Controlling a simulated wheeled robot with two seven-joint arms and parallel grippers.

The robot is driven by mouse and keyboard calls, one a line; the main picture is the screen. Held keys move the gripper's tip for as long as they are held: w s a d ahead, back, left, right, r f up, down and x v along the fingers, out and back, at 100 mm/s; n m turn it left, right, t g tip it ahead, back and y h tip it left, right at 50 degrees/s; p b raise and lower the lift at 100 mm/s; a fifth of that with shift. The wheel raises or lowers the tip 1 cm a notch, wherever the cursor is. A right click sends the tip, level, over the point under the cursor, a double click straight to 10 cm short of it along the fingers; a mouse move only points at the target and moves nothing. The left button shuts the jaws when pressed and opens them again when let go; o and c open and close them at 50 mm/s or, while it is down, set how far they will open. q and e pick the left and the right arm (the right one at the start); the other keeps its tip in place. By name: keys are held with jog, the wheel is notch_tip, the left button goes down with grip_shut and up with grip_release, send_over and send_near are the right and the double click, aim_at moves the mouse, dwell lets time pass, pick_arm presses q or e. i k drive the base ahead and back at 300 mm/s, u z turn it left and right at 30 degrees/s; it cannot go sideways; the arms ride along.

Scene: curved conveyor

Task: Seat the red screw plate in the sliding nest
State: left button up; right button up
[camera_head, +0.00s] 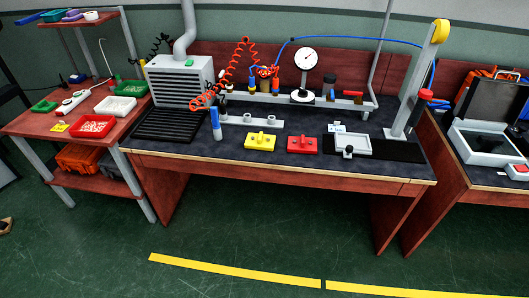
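The red screw plate (302,145) lies flat on the dark top of the workbench, right of a yellow plate of similar shape. It has a small raised part in its middle. The sliding nest (362,150) appears to be the light grey frame on a black strip to the right of the red plate. A black knob (348,152) stands at the nest's front edge, and a small label stands at its back left. The red plate and the nest are apart. Neither of my grippers is in view.
The yellow plate (260,142) and a blue-topped bottle (215,124) stand left of the red plate. A grey bar with holes (248,120), a gauge (306,60) and a grey post (410,92) stand behind. The bench's front strip is clear.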

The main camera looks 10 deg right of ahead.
aim_at(348, 143)
jog(key=z, duration=0.9)
jog(key=i, duration=0.75)
jog(key=u, duration=0.45)
jog(key=i, duration=0.85)
jog(key=u, duration=0.95)
